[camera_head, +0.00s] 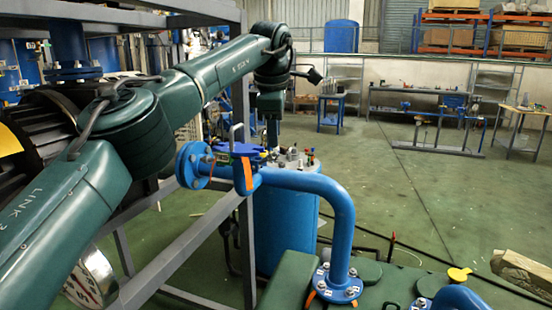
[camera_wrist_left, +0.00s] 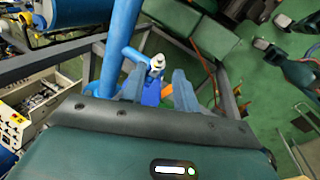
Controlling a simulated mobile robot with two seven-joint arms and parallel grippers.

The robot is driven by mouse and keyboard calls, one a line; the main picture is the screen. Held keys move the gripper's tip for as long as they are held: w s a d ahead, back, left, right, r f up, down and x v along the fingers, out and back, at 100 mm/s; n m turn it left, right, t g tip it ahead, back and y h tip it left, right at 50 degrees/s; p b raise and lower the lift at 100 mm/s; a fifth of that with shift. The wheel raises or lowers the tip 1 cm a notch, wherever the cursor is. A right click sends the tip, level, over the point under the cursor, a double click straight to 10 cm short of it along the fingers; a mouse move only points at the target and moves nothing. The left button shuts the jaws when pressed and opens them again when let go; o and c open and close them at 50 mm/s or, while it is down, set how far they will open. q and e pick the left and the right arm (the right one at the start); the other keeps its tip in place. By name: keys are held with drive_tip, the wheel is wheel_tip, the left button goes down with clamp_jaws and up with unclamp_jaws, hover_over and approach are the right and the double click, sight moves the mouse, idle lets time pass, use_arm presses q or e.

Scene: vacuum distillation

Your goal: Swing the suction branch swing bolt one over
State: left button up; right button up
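The blue suction branch pipe (camera_head: 325,190) bends up from a bolted flange and runs left to a round end flange (camera_head: 190,165). A blue fitting (camera_head: 242,150) with a pale upright rod (camera_head: 234,134) sits on top of the branch, with orange tags hanging below. My left arm reaches over from the left, and its left gripper (camera_head: 272,133) points down behind the branch. In the left wrist view the left gripper (camera_wrist_left: 158,88) has its two grey fingers apart. A silver-tipped bolt (camera_wrist_left: 157,63) on a blue part shows between and beyond them. I cannot tell whether they touch. My right gripper is not identifiable.
A grey steel frame (camera_head: 180,255) stands under the left arm. A blue tank (camera_head: 285,235) with small fittings on top is behind the branch. A yellow-capped part (camera_head: 459,274) sits at lower right. Workbenches stand far back, with open green floor before them.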

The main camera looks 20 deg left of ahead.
sight(275, 154)
use_arm(q)
drive_tip(key=x, duration=0.6)
drive_tip(key=shift+s, duration=0.1)
drive_tip(key=shift+f, duration=0.35)
use_arm(e)
drive_tip(key=shift+s+a+f, duration=0.1)
drive_tip(key=shift+s, duration=0.15)
drive_tip(key=shift+f, duration=0.1)
